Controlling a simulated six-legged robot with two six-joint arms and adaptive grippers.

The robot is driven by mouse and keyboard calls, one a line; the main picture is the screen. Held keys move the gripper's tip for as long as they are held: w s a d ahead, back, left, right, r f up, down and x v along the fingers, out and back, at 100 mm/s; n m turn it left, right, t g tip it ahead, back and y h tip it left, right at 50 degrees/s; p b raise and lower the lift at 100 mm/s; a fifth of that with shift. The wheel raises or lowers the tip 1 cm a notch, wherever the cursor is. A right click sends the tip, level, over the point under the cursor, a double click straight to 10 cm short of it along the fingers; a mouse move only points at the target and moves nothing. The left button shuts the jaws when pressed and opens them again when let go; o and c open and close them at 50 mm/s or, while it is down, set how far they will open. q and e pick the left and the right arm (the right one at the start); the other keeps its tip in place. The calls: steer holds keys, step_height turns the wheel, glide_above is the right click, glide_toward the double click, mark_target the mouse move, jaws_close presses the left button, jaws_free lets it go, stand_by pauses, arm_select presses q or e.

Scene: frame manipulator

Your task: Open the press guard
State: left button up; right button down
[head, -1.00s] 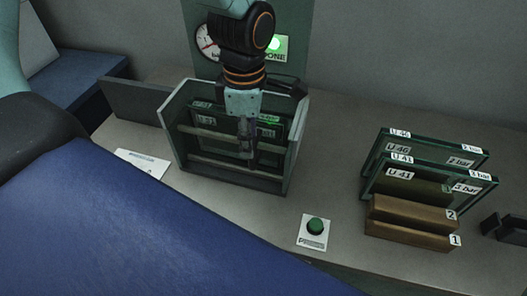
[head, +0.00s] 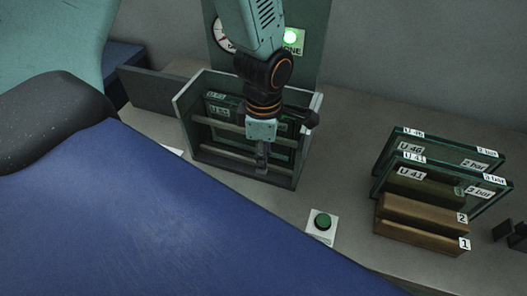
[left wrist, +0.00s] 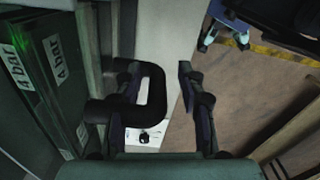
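The press (head: 186,118) is a grey open-topped housing at the picture's middle in the head view. Two horizontal bars (head: 225,124) cross its front, with a green-edged glass frame (head: 213,107) behind them. My left gripper (head: 262,160) points down at the front bars. In the left wrist view my left gripper (left wrist: 160,95) is open, its fingers apart. A black loop handle (left wrist: 154,92) lies at the left finger, partly between the fingers; whether they touch is unclear. Frames labelled 4 bar (left wrist: 45,75) stand to its left. My right gripper is not identifiable in view.
A grey panel (head: 155,90) extends left of the press. A green button (head: 322,221) sits on the table at front right.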

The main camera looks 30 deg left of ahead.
arm_select(q)
steer(key=shift+w+a+f, duration=0.1)
steer(key=shift+w+a, duration=0.1)
steer(key=shift+a, duration=0.1)
steer(key=c, duration=0.4)
steer(key=shift+s+d, duration=0.15)
jaws_close()
